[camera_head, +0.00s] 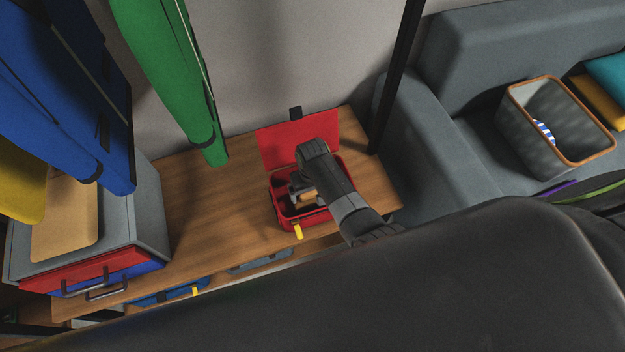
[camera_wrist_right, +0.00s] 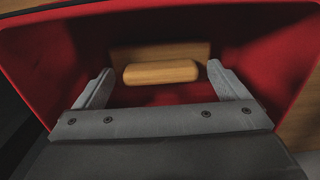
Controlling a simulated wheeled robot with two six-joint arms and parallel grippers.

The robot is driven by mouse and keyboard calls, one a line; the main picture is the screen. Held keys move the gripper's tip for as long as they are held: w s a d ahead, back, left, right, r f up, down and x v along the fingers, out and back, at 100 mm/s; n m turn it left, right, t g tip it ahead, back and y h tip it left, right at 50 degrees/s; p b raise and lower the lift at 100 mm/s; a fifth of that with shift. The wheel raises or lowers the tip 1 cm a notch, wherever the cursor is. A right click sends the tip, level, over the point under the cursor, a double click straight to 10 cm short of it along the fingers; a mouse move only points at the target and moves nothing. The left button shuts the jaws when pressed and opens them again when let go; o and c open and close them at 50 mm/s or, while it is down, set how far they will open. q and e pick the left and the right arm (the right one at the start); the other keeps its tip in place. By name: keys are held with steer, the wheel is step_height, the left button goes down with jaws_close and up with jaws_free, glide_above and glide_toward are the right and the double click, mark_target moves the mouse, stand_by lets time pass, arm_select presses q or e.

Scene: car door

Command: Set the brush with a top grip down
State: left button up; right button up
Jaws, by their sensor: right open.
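The brush, with a rounded wooden grip on a flat wooden piece, lies inside the red box (camera_head: 318,219). In the right wrist view the brush (camera_wrist_right: 160,71) sits at the middle, between and slightly beyond my fingers; a small part of the brush (camera_head: 309,197) shows in the head view. My right gripper (camera_head: 297,190) reaches down into the box. In the right wrist view my right gripper (camera_wrist_right: 159,78) is open, one finger to each side of the brush, with visible gaps. Whether the brush touches the box floor is hard to tell. My left gripper is not in view.
The box's red lid (camera_head: 285,141) stands open at the back, and a yellow latch (camera_head: 298,231) hangs in front. The wooden table (camera_head: 215,205) is clear left of the box. A grey sofa (camera_head: 415,135) stands right, bearing a basket (camera_head: 520,135).

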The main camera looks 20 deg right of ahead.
mark_target(313, 192)
step_height(313, 192, up, 11)
steer(key=p, duration=0.2)
steer(key=shift+r+p, duration=0.2)
steer(key=shift+p, duration=0.15)
